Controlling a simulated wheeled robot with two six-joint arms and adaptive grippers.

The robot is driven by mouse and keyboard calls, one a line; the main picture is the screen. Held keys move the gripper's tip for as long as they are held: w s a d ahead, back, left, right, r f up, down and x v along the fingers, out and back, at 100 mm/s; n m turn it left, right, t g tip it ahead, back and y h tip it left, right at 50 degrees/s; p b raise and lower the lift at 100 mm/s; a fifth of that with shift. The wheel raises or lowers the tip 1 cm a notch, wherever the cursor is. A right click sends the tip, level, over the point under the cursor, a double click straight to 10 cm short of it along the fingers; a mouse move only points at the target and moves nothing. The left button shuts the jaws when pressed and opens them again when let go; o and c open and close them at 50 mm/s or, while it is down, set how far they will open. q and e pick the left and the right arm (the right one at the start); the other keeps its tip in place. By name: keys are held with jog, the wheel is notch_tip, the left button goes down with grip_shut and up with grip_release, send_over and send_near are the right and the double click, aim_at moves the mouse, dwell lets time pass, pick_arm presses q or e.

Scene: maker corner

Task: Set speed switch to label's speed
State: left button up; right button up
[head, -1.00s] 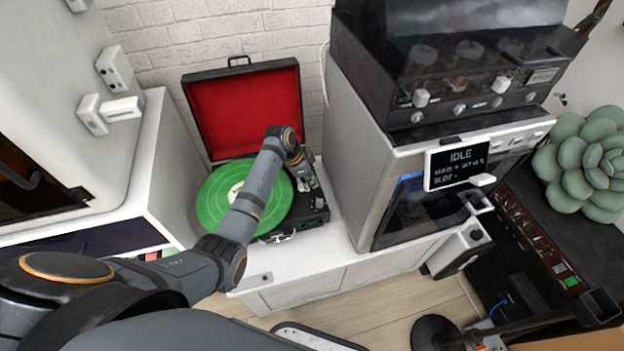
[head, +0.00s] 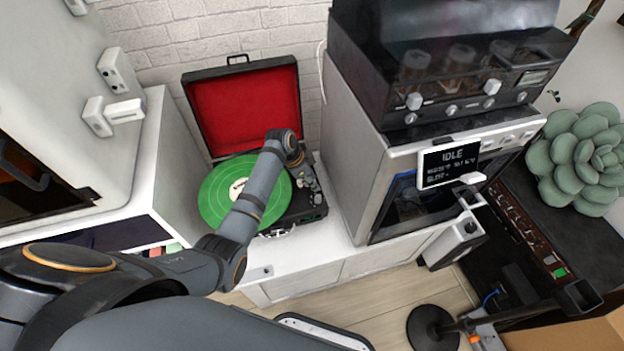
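An open record player in a black case with a red-lined lid (head: 245,110) stands on the white cabinet. A green record (head: 216,200) with a pale centre label (head: 238,188) lies on its platter. My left arm crosses the record, and its wrist hangs over the player's right side. My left gripper (head: 300,166) is at the tonearm and control area (head: 305,190), largely hidden behind the wrist. I cannot tell whether its fingers are open or touch anything. The speed switch and the label's print are too small or hidden to read. My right gripper is out of view.
Right of the player stands a tall appliance (head: 345,150) with a small screen (head: 448,165) reading IDLE and a dark machine (head: 440,75) on top. A succulent (head: 580,160) is at far right. The white cabinet top (head: 335,235) is clear in front of the player.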

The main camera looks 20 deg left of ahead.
pick_arm(q)
jog(key=v, duration=1.2)
